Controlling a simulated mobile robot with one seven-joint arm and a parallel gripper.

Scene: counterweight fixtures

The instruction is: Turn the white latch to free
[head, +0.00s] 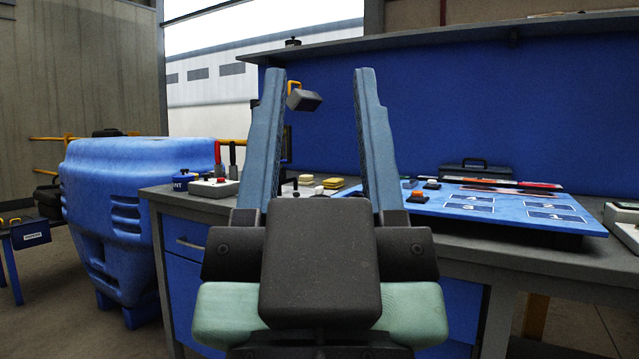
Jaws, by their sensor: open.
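My gripper (318,76) is in the middle of the head view, open, with its two long blue-grey fingers wide apart and pointing up. My gripper hides part of the bench there.
A grey-topped bench (455,234) runs across, with a blue back panel (480,110). A large blue bin (125,215) stands left.

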